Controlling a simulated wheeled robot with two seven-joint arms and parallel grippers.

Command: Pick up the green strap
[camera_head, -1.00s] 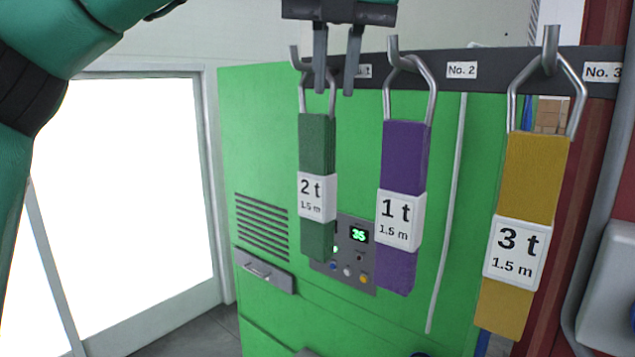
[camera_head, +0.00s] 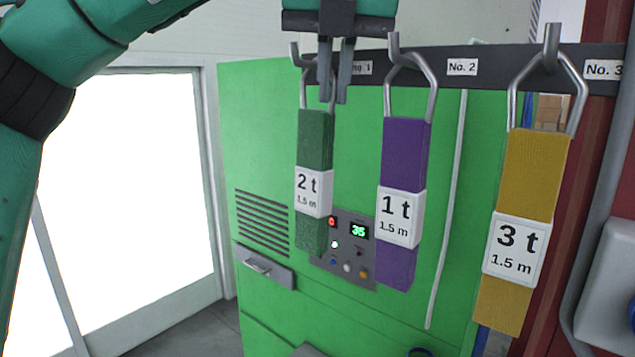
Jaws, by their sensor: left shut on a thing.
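The green strap (camera_head: 314,138) with a white "2 t 1.5 m" label hangs by its metal loop at the leftmost hook, by the "No. 1" tag. My left gripper (camera_head: 333,98) comes down from above and is shut on the strap's metal loop, its fingers covering part of it. Whether the loop still rests on the hook is hard to tell. The purple "1 t" strap (camera_head: 405,150) hangs at No. 2 and the yellow "3 t" strap (camera_head: 533,180) at No. 3. My right gripper is not in view.
The dark hook rail (camera_head: 485,70) runs across the top right. Behind it stands a green cabinet (camera_head: 260,130) with a control panel (camera_head: 345,265) and a drawer handle (camera_head: 262,268). A bright glazed door (camera_head: 140,190) is at left. The purple strap hangs close beside the green one.

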